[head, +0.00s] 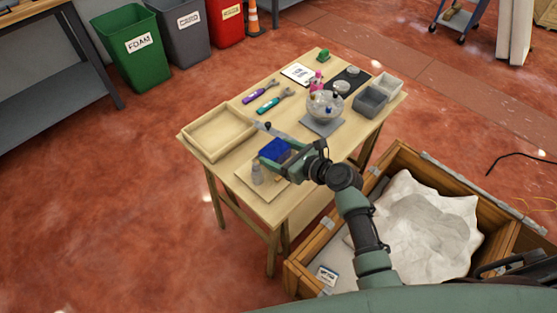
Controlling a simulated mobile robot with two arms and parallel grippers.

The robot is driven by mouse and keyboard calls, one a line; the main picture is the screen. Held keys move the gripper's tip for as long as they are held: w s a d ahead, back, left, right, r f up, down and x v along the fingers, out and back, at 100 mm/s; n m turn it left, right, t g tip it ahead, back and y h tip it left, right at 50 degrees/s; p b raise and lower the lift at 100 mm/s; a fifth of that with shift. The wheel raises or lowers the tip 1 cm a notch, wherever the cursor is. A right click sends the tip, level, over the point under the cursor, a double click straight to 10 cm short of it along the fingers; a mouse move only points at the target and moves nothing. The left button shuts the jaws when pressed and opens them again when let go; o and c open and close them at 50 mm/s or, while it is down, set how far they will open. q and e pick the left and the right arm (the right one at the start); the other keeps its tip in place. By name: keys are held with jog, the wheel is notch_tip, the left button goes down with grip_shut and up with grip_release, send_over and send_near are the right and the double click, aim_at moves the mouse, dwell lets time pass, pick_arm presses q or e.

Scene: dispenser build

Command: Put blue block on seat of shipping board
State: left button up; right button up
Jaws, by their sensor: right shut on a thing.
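The blue block (273,151) is between the fingers of my right gripper (278,147), which is shut on it. They are over the front part of the wooden table, above or at the far edge of a pale board (267,191) that looks like the shipping board. Whether the block touches the board I cannot tell. A small clear bottle (257,175) stands on the board's left part. My gripper and the block hide part of the board, and its seat cannot be made out. My left gripper is out of view.
A shallow wooden tray (188,137) lies at the table's left end. A clear globe (325,106) on a grey base, two tools (268,103) and grey bins (370,101) stand farther back. An open wooden crate (408,152) with white wrapping is at the right.

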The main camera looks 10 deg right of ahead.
aim_at(282, 161)
jog(key=shift+f+b, duration=0.3)
jog(key=shift+f, duration=1.2)
jog(key=shift+f, duration=0.1)
jog(key=o, duration=1.8)
jog(key=shift+f, duration=0.15)
jog(key=shift+s+d+r, duration=0.1)
jog(key=shift+s+r, duration=0.05)
jog(key=shift+r, duration=0.05)
jog(key=v, duration=1.1)
jog(key=shift+s+d+r, duration=0.1)
jog(key=shift+s+d, duration=0.1)
jog(key=shift+s, duration=0.1)
